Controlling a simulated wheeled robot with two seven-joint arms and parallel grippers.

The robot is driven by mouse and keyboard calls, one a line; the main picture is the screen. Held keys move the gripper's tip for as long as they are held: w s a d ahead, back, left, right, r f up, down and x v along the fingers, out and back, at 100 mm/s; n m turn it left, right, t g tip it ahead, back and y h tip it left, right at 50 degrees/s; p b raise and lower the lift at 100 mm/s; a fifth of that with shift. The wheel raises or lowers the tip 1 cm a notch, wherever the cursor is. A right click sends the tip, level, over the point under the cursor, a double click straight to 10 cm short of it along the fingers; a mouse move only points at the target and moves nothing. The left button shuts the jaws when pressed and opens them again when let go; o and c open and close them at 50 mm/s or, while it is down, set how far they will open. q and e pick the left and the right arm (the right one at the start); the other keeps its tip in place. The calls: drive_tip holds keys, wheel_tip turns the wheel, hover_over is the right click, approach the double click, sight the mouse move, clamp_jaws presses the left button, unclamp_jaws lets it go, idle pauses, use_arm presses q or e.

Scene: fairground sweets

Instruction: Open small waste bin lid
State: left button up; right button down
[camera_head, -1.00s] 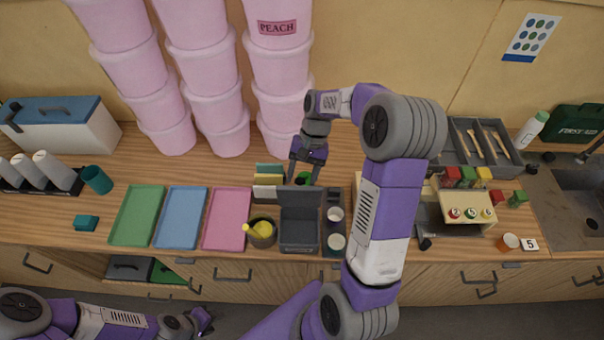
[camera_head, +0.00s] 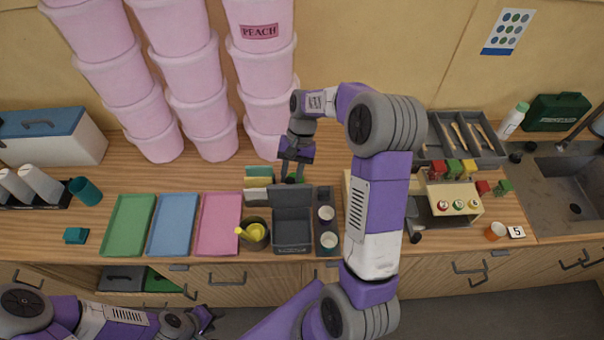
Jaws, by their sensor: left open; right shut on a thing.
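The small waste bin (camera_head: 292,243) is a grey box on the counter. Its grey lid (camera_head: 292,208) stands upright at the back, so the bin is open. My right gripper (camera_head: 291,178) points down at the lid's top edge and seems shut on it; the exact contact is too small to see. A small green thing shows beside its fingertips and I cannot tell what it is. My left gripper (camera_head: 206,321) is open and empty, low in front of the cabinets, well away from the bin.
A dark pot with a yellow scoop (camera_head: 254,233) stands left of the bin, beside the pink tray (camera_head: 219,222). A dark holder with cups (camera_head: 327,228) is close on its right. Pink tubs (camera_head: 262,90) rise behind. My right arm hides counter to the right.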

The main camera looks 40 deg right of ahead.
drive_tip(key=shift+w+d+f, duration=0.2)
drive_tip(key=shift+w+d, duration=0.05)
drive_tip(key=shift+w, duration=0.2)
drive_tip(key=shift+w+d+f, duration=0.15)
drive_tip(key=shift+w+d, duration=0.1)
drive_tip(key=shift+w, duration=0.15)
drive_tip(key=c, duration=0.8)
unclamp_jaws()
drive_tip(key=shift+s, duration=0.1)
drive_tip(key=v, duration=0.7)
drive_tip(key=shift+r, duration=0.3)
